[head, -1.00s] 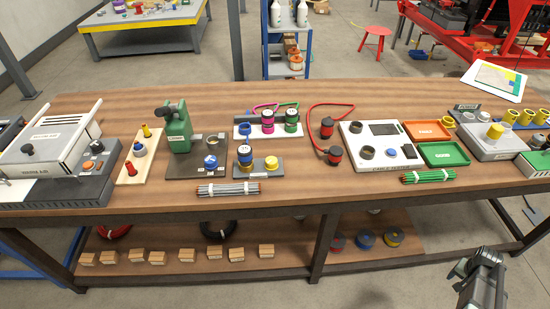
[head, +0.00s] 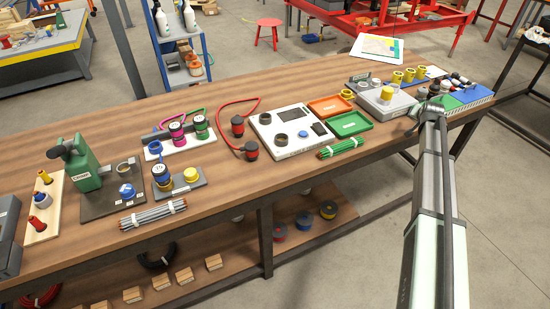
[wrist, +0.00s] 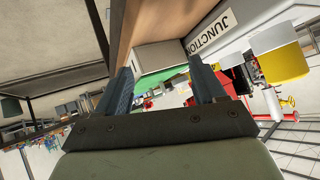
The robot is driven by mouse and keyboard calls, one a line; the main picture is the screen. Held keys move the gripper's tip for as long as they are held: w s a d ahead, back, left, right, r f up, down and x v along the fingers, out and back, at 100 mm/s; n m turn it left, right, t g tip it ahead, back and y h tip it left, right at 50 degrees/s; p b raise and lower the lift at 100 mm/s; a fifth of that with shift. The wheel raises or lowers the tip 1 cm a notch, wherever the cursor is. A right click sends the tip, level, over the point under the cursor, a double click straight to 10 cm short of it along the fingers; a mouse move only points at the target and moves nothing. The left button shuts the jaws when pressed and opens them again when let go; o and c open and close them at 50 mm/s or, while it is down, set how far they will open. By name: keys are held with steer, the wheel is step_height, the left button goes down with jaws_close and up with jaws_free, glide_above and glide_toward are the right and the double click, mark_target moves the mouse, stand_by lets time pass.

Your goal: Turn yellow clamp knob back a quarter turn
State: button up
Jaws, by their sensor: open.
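A yellow knob (head: 387,93) with a pale base stands on the grey junction box (head: 372,104) at the right of the bench. A yellow and white knob (wrist: 282,57) beside the JUNCTION label shows at the right of the wrist view. Several more yellow knobs (head: 409,74) stand in a row behind the box; which one is the clamp knob I cannot tell. My gripper (head: 424,108) is at the bench's front right, just right of the junction box. In the wrist view my gripper (wrist: 158,65) has its fingers apart with nothing gripped between them.
A green tray (head: 350,124) and an orange tray (head: 330,107) lie left of the junction box. A blue and green unit (head: 468,98) with dark knobs sits right of it, close to my arm. Another yellow knob (head: 191,174) stands on a grey base further left.

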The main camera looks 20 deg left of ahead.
steer(key=w+a+r+t, duration=0.1)
steer(key=w+a+r, duration=0.1)
steer(key=w, duration=0.1)
steer(key=w+a+r+m+t+y, duration=0.1)
steer(key=w+a+r, duration=0.1)
steer(key=w+a, duration=0.1)
steer(key=w+a+r+t, duration=0.1)
steer(key=w+a+r, duration=0.1)
steer(key=w+r, duration=0.1)
steer(key=shift+w+a+m, duration=0.25)
steer(key=shift+w+m, duration=0.05)
steer(key=shift+w, duration=0.5)
steer(key=w+a+r+y, duration=0.1)
steer(key=a+r+y, duration=0.25)
steer(key=a, duration=1.25)
steer(key=s+a+f+g, duration=0.1)
steer(key=s+a+g, duration=0.1)
steer(key=s+a, duration=0.65)
steer(key=s+a+g, duration=0.2)
steer(key=s+a, duration=0.3)
steer(key=a, duration=0.6)
steer(key=s+a+f+g, duration=0.1)
steer(key=s+a+g, duration=0.1)
steer(key=s+a, duration=0.55)
step_height(320, 180, up, 3)
steer(key=g+h, duration=0.4)
steer(key=g, duration=0.3)
glide_above(189, 172)
step_height(189, 172, down, 13)
steer(key=shift+f, duration=0.2)
